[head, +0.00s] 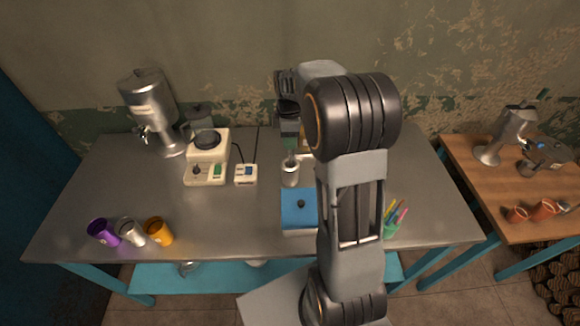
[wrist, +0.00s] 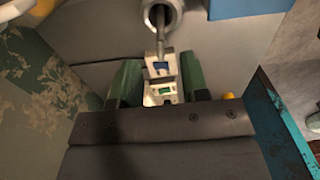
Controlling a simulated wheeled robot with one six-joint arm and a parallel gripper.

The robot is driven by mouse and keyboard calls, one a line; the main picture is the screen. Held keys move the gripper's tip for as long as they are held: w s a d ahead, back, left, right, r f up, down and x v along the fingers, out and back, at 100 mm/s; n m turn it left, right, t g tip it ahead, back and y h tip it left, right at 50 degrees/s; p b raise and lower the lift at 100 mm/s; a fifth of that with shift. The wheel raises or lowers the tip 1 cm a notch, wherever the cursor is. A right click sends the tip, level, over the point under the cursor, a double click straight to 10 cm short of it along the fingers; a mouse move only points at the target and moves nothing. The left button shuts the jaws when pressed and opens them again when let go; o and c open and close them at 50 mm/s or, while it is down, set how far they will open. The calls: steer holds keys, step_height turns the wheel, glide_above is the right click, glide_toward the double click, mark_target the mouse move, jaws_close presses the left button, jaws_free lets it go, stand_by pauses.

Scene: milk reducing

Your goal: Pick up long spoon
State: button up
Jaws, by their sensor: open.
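A metal cup (head: 290,173) stands on the grey table, left of my arm in the head view. The cup's rim shows at the top of the wrist view (wrist: 176,16). A thin metal rod, seemingly the long spoon (wrist: 160,22), sticks out of the cup. Its lower end is hidden inside the cup. My gripper (head: 290,138) is above and behind the cup in the head view. In the wrist view its two green fingers (wrist: 159,75) are apart and nothing is held between them. The rod shows just beyond the gap.
A blue-topped box (head: 298,208) stands just in front of the cup. A white hotplate device (head: 207,160) and a small meter (head: 246,174) stand to the left. A green pen holder (head: 391,230) is at the right. The left-front table is clear beyond several coloured cups (head: 158,232).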

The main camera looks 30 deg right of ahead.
steer(key=p, duration=0.1)
glide_above(290, 163)
steer(key=shift+w+d+f, duration=0.1)
steer(key=shift+w+f, duration=0.05)
steer(key=shift+f, duration=1.15)
steer(key=shift+w+f, duration=0.1)
steer(key=shift+f, duration=1.2)
steer(key=shift+c, duration=0.3)
jaws_close()
